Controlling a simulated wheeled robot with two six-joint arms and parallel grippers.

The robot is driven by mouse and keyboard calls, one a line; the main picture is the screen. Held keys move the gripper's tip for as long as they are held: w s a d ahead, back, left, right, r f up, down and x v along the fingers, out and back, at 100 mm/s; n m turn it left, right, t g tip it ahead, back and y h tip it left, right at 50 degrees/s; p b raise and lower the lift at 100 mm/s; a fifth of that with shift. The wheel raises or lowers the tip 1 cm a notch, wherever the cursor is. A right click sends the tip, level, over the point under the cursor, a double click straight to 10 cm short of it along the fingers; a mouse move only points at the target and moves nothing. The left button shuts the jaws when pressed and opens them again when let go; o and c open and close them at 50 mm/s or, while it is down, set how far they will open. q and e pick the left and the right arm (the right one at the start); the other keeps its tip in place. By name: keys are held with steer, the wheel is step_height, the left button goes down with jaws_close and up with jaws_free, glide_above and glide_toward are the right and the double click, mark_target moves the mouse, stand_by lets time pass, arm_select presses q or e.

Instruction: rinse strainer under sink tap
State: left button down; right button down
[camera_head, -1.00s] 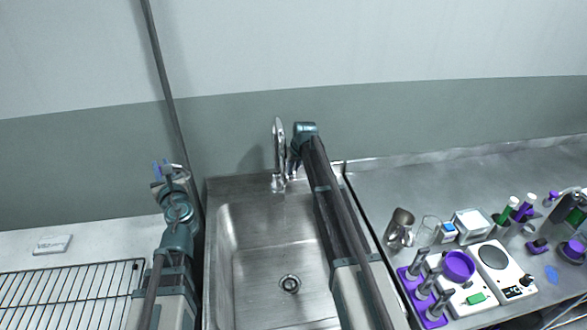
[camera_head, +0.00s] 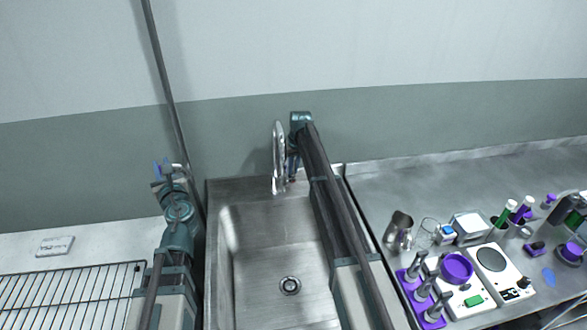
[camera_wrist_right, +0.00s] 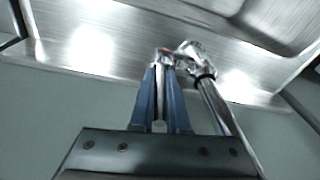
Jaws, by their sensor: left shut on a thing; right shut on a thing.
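The chrome sink tap (camera_head: 279,157) stands at the back edge of the steel sink (camera_head: 262,235). My right gripper (camera_wrist_right: 163,72) reaches over the sink to the tap's right side. In the right wrist view its blue fingers are shut on the tap handle (camera_wrist_right: 165,57), at the tap's base. My left gripper (camera_head: 163,168) is left of the sink, in front of the wall. It is shut on a metallic thing that shows only in part beside the fingers; I cannot tell clearly that it is the strainer. No water stream is visible.
A wire rack (camera_head: 75,290) and a small labelled block (camera_head: 55,246) are on the left counter. The right counter holds a metal jug (camera_head: 398,232), a glass beaker, a purple rack (camera_head: 408,283), scales (camera_head: 497,265) and bottles. The sink basin is empty, with a drain (camera_head: 290,286).

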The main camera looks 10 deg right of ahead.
stand_by(0.3)
steer(key=c, duration=0.9)
jaws_free()
arm_select(q)
steer(key=shift+r, duration=0.15)
arm_select(e)
steer(key=shift+r, duration=0.15)
arm_select(q)
step_height(320, 180, up, 12)
steer(key=p, duration=1.2)
arm_select(e)
step_height(320, 180, up, 12)
steer(key=s+d, duration=0.1)
steer(key=shift+s+f, duration=0.15)
steer(key=shift+f, duration=0.05)
arm_select(q)
steer(key=shift+f, duration=0.2)
